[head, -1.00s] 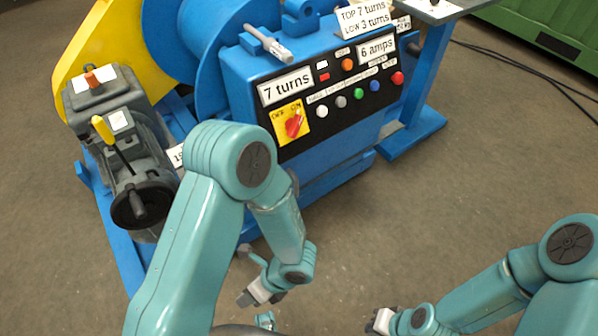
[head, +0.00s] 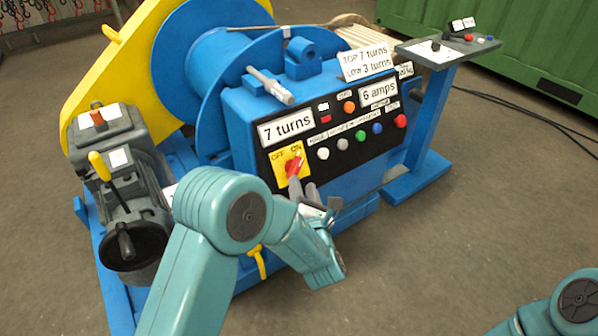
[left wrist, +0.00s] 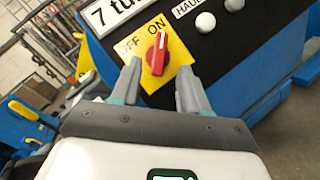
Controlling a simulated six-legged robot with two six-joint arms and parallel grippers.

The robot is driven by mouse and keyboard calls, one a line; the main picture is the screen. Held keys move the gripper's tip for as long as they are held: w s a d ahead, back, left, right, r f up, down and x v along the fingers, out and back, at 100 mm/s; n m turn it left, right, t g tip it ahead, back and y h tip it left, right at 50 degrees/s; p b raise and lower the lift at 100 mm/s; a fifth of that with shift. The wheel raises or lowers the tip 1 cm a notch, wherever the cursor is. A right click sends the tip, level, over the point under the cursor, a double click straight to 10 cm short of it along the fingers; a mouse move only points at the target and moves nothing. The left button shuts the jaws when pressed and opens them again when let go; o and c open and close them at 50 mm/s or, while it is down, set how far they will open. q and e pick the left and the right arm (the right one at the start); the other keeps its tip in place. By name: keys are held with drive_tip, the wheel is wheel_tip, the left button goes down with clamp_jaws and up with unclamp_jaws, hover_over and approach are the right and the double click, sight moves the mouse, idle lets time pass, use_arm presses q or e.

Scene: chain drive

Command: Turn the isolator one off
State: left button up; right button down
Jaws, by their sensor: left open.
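The isolator is a red rotary knob (head: 293,166) on a yellow plate (head: 279,174) marked OFF and ON, on the black front panel of the blue machine. In the left wrist view the red knob (left wrist: 157,53) stands near upright, its top toward ON. My left gripper (head: 303,190) is just below and in front of the plate. In the left wrist view my left gripper (left wrist: 157,80) is open, its fingers on either side of the yellow plate's lower part, the knob between and beyond the tips. I cannot tell whether they touch the panel. My right gripper is out of view.
White, grey, green, blue and red buttons (head: 362,138) run along the panel right of the isolator. A "7 turns" label (head: 286,127) is above it. A grey motor with a handwheel (head: 133,245) stands at left. Bare floor (head: 440,270) lies at right.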

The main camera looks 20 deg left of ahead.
sight(298, 170)
use_arm(q)
drive_tip(key=x, duration=0.6)
drive_tip(key=shift+w+a, duration=0.2)
drive_tip(key=shift+w, duration=0.1)
drive_tip(key=shift+b, duration=0.3)
clamp_jaws()
